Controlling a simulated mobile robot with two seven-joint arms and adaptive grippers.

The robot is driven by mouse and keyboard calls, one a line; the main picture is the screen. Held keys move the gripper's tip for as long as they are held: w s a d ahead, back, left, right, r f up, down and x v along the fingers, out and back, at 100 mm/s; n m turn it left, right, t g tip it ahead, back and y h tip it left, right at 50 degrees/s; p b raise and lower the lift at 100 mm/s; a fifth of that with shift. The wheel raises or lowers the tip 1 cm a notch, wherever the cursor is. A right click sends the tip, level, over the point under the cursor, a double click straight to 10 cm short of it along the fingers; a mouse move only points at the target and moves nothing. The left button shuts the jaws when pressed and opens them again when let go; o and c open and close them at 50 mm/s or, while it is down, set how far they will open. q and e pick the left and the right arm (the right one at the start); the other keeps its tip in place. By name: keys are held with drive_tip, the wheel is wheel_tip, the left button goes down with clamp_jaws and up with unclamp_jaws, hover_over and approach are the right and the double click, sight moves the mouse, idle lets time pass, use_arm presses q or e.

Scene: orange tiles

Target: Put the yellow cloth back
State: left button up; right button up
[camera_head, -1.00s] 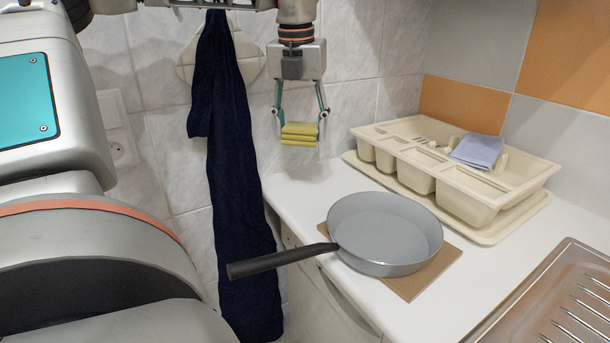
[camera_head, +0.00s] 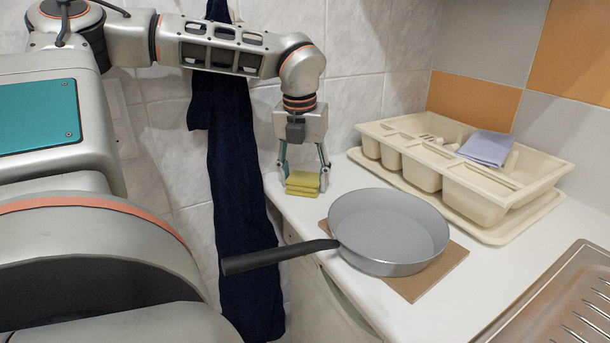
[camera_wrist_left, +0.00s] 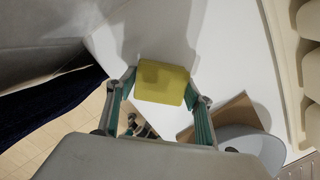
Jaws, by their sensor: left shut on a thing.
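The folded yellow cloth (camera_head: 303,184) is between the fingers of my left gripper (camera_head: 305,180), low at the far left corner of the white counter. My left gripper is shut on it. In the left wrist view the yellow cloth (camera_wrist_left: 162,83) shows flat between the two fingertips, with white counter around it. I cannot tell whether its underside touches the counter. My right gripper is not in view.
A grey pan (camera_head: 388,232) sits on a brown board (camera_head: 432,278), its black handle over the counter's front edge. A cream cutlery tray (camera_head: 470,195) holding a lilac cloth (camera_head: 487,148) stands behind. A dark blue towel (camera_head: 235,170) hangs at the wall. A metal sink (camera_head: 560,310) is front right.

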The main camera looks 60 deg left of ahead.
sight(302, 180)
use_arm(q)
drive_tip(key=shift+f, duration=0.1)
drive_tip(key=o, duration=1.1)
drive_tip(key=shift+c, duration=0.2)
wheel_tip(302, 180, up, 12)
drive_tip(key=s+d+p, duration=0.1)
drive_tip(key=shift+s+p, duration=0.25)
drive_tip(key=shift+p, duration=0.05)
drive_tip(key=shift+d, duration=0.1)
